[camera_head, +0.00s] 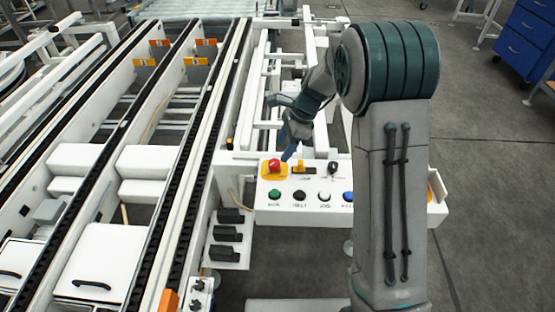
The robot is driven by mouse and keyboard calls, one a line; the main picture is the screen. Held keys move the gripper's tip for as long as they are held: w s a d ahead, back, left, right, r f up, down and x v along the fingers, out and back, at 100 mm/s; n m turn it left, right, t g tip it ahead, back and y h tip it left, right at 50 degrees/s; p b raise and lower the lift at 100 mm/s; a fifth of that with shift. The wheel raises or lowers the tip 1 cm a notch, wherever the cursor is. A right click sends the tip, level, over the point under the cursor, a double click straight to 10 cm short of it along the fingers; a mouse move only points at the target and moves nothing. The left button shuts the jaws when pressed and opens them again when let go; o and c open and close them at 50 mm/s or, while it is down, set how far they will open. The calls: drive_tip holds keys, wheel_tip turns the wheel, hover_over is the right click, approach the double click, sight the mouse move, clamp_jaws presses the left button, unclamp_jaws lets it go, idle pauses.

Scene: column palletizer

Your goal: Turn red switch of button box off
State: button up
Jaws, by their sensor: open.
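The button box (262,206) is a white console in the lower middle of the view, partly hidden on its right by my arm. A red mushroom-shaped knob (274,165) stands on a yellow base at the left of its top face. To its right are a small orange-yellow switch (299,166) and a black switch (333,168). My gripper (289,151) points down just above and behind the gap between the red knob and the orange-yellow switch. It is open and appears empty. I cannot tell whether it touches anything.
White conveyor rails (200,150) run along the left. White frame bars stand behind the box. The grey floor is free at right, before a blue cabinet (523,38).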

sight(275, 162)
drive_tip(key=x, duration=0.6)
drive_tip(key=shift+d, duration=0.1)
drive_tip(key=c, duration=1)
